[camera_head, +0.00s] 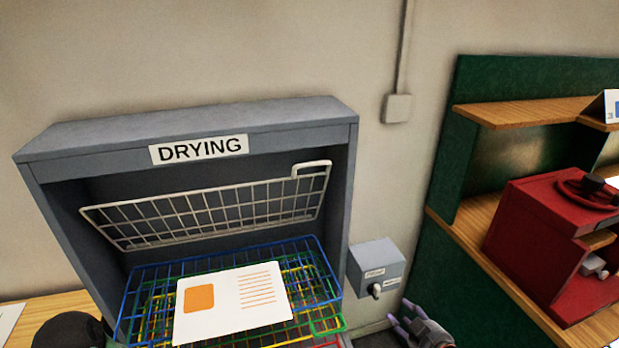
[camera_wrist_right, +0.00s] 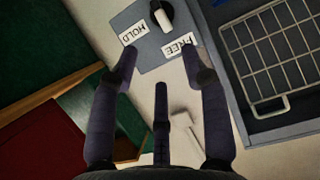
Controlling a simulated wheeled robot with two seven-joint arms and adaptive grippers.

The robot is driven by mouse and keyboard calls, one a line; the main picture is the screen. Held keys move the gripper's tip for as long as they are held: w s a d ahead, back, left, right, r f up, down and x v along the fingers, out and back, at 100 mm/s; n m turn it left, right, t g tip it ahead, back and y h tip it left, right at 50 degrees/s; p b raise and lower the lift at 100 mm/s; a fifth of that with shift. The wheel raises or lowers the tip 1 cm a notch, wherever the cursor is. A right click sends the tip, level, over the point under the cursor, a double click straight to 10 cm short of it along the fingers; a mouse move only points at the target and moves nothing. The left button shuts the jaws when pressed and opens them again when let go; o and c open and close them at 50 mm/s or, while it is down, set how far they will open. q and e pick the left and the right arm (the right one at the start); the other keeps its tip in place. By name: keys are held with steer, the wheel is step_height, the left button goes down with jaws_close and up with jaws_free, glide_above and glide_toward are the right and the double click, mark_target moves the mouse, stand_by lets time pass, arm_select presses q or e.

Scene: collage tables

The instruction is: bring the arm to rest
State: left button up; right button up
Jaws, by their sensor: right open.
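My right gripper (camera_head: 408,322) shows at the bottom edge of the head view, just below and right of a small grey switch box (camera_head: 376,265). In the right wrist view the gripper (camera_wrist_right: 160,70) has its purple fingers spread, with nothing between them. The box also shows in the wrist view (camera_wrist_right: 158,48), beyond the fingertips, with a dark lever with a light tip (camera_wrist_right: 162,18) between the labels HOLD (camera_wrist_right: 133,34) and FREE (camera_wrist_right: 180,50). I cannot tell from the wrist view how close the fingertips are to it. My left gripper is not seen.
A grey DRYING cabinet (camera_head: 190,118) holds a raised white wire rack (camera_head: 205,212) above colored racks (camera_head: 318,270). A white card with an orange square (camera_head: 230,302) lies on these. At right, a red machine (camera_head: 535,235) stands on a wooden shelf (camera_head: 470,228) against a green panel.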

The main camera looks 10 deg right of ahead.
steer(key=a+f+m+g+y, duration=0.1)
steer(key=a+f+g, duration=0.3)
steer(key=f, duration=0.5)
steer(key=a+f+m+g+y, duration=0.1)
steer(key=a+f+m+g, duration=0.1)
steer(key=a+f, duration=0.6)
steer(key=s+a+f+g+y, duration=0.1)
steer(key=s+a+f+g, duration=0.6)
steer(key=s+a+f, duration=0.4)
step_height(320, 180, down, 4)
steer(key=s, duration=0.3)
steer(key=shift+a+r, duration=0.2)
steer(key=shift+a, duration=0.05)
